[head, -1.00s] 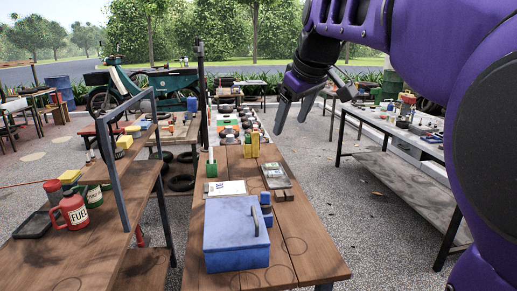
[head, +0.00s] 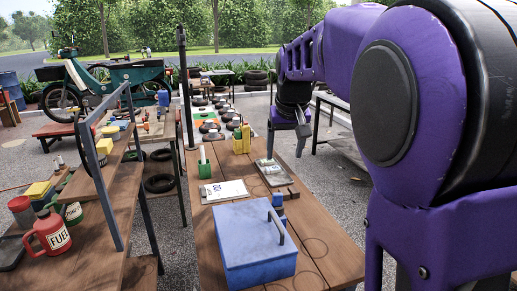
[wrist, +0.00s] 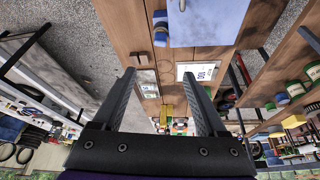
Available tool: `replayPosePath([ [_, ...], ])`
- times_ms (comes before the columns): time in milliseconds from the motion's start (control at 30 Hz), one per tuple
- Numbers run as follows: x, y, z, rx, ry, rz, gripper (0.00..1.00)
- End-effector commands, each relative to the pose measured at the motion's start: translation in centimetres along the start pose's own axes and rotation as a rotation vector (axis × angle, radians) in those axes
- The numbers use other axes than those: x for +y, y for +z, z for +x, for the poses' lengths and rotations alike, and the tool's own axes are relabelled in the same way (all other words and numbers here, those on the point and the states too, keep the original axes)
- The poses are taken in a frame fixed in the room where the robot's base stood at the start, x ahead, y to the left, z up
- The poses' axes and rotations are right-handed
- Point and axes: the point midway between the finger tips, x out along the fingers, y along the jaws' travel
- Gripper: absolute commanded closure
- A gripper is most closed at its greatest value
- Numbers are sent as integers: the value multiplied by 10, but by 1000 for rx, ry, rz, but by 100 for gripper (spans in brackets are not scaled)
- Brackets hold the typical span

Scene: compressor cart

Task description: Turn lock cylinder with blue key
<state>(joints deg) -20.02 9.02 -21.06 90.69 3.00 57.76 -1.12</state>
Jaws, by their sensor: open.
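My gripper (wrist: 158,76) is open and empty in the wrist view, its two dark fingers apart over the wooden table. In the head view my gripper (head: 287,142) hangs beyond the near end of the table's right side. A small blue piece (head: 278,200) stands right behind the blue metal box; it also shows in the wrist view (wrist: 160,28). I cannot tell whether it is the blue key or the lock cylinder. No lock cylinder can be made out clearly. A grey tray (head: 272,172) with a pale item lies farther back on the same table.
The blue box (head: 254,248) with a raised handle fills the table's near part. A clipboard (head: 226,190), a green holder (head: 204,168) and a yellow container (head: 241,140) stand behind it. A red fuel can (head: 48,235) and a metal-framed bench lie left. Table space right of the box is clear.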

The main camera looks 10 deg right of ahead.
Motion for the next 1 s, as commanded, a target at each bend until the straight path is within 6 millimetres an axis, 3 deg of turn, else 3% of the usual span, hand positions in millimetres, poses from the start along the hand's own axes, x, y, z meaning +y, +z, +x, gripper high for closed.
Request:
replayPosePath([
  [367, 6, 4, 21, -14, 7, 50, 25],
  [1000, 8, 6, 144, -14, 9, 50, 25],
])
